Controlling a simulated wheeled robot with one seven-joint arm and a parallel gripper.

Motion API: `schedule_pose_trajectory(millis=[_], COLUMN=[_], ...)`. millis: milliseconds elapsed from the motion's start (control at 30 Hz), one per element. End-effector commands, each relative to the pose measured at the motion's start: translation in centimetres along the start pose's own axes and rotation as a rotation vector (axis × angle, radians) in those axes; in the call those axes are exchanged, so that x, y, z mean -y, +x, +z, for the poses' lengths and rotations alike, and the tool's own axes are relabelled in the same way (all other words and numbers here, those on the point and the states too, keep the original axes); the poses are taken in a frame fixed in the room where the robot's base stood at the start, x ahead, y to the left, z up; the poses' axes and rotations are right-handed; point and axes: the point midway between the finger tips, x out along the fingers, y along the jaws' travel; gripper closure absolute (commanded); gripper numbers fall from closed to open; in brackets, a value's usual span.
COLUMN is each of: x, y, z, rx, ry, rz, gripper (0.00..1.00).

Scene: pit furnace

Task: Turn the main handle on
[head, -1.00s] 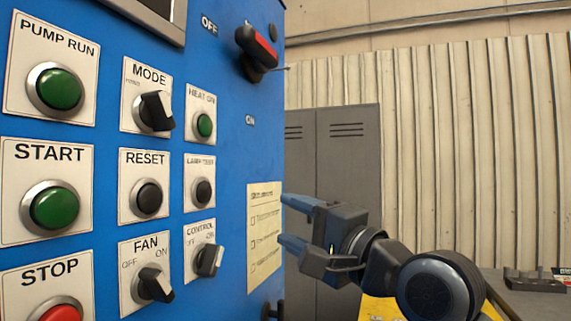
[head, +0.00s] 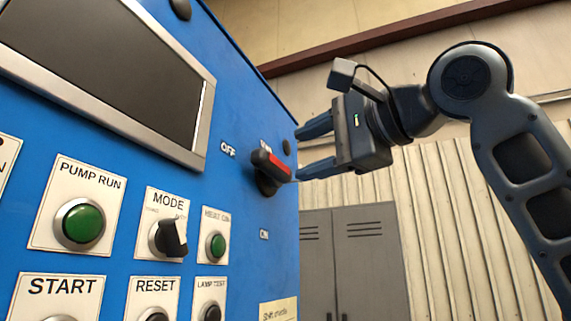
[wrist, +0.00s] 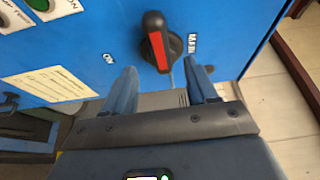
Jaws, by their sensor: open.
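The main handle (head: 268,171) is a black rotary knob with a red stripe on the blue panel, between the OFF label (head: 227,149) above left and the ON label (head: 263,234) below. My gripper (head: 299,154) is open at the right of the handle, with its fingers pointing toward the panel. In the wrist view the handle (wrist: 157,42) lies just beyond and between the two spread fingertips (wrist: 163,70). Nothing is between the fingers. Whether a fingertip touches the handle is unclear.
The blue cabinet (head: 130,150) carries a dark screen (head: 110,65), green buttons and black knobs left of the handle. Grey lockers (head: 350,260) and a corrugated wall stand behind my arm. A paper sheet (wrist: 48,80) is on the panel in the wrist view.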

Motion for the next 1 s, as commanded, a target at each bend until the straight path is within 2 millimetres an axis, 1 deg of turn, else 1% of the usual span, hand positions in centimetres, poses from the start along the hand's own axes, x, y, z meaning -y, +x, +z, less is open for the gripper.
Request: schedule_pose_trajectory(millis=[300,400,500,633,867,1000], x=[0.1,0.1,0.1,0.0,0.0,0.0], y=[4.7,6.0,6.8,7.2,7.2,7.2], z=[-0.1,0.0,0.0,0.0,0.0,0.0], rx=[0.000,0.000,0.000,0.000,0.000,0.000], ry=[0.000,0.000,-0.001,-0.001,-0.001,-0.001], rz=[0.001,0.000,0.000,-0.002,-0.002,-0.002], gripper=[0.43,0.43,0.43,0.43,0.44,0.57])
